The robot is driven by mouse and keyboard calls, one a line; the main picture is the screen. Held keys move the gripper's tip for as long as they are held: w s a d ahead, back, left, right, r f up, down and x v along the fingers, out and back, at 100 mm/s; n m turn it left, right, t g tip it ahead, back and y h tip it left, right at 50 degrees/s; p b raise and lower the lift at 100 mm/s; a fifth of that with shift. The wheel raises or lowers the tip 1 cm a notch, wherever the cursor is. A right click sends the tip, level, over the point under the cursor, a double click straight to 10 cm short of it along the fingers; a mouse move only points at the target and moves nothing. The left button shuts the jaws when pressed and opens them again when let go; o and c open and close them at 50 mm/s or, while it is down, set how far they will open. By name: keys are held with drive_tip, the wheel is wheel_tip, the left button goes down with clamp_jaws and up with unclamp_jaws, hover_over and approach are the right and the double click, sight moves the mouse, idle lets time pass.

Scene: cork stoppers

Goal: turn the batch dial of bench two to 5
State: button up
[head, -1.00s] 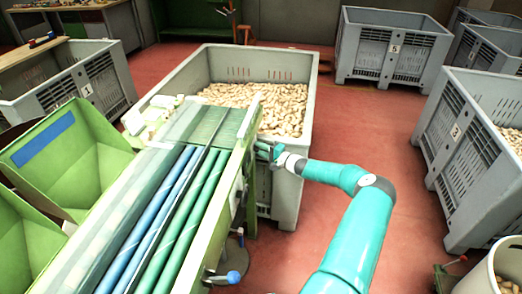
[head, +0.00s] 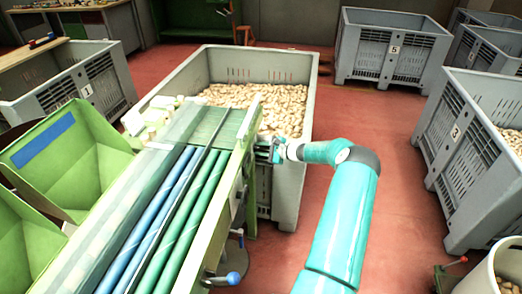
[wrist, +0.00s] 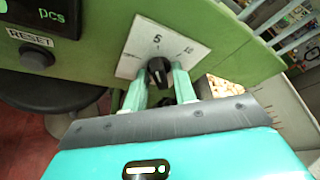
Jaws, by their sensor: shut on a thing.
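The batch dial is a black knob (wrist: 159,70) on a white plate (wrist: 136,54) fixed to the green panel, in the wrist view. The plate carries a 5 straight above the knob and a 10 up and right of it. My gripper (wrist: 160,84) has its two pale green fingers on either side of the knob and is shut on it. Which number the knob points to is hard to tell. In the head view my gripper (head: 276,150) is at the right side of the green bench (head: 236,150); the dial is hidden there.
A black RESET button (wrist: 36,54) and a display reading "pcs" (wrist: 45,14) are left of the dial. A grey crate of corks (head: 288,185) stands close behind my gripper. Crate 3 (head: 456,150) is at the right, with red floor between.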

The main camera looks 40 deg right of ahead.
drive_tip(key=shift+d+m+g+y, duration=0.1)
drive_tip(key=shift+m+g+y, duration=0.25)
drive_tip(key=shift+m, duration=0.45)
drive_tip(key=o, duration=0.7)
drive_tip(key=v, duration=1.3)
drive_tip(key=shift+s+d+r, duration=0.2)
drive_tip(key=shift+s, duration=0.1)
